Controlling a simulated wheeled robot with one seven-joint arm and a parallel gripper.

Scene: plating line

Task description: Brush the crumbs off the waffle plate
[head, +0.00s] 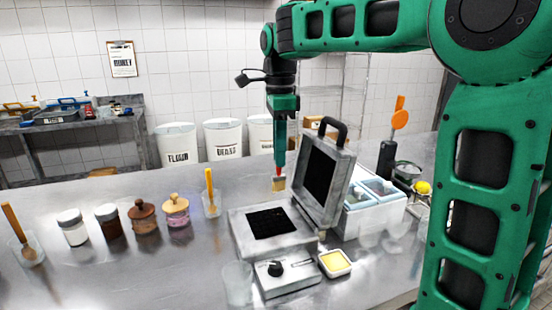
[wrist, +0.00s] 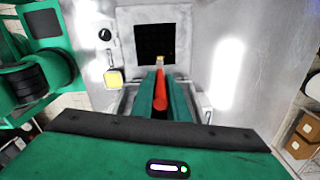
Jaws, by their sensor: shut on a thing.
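The waffle iron (head: 262,250) stands on the steel counter with its lid (head: 328,178) raised at its right. Its black lower waffle plate (head: 270,223) faces up and also shows in the wrist view (wrist: 155,42). Crumbs are too small to make out. My gripper (head: 280,163) points down above the back of the iron, shut on a brush (head: 278,184) with a red handle and pale bristles. The brush hangs upright, bristles down, and appears clear of the plate. The red handle (wrist: 159,88) shows between my fingers in the wrist view.
A yellow-filled dish (head: 335,263) and an empty glass (head: 237,283) stand in front. Jars (head: 145,218) and a cup with an orange-handled tool (head: 211,200) stand left.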

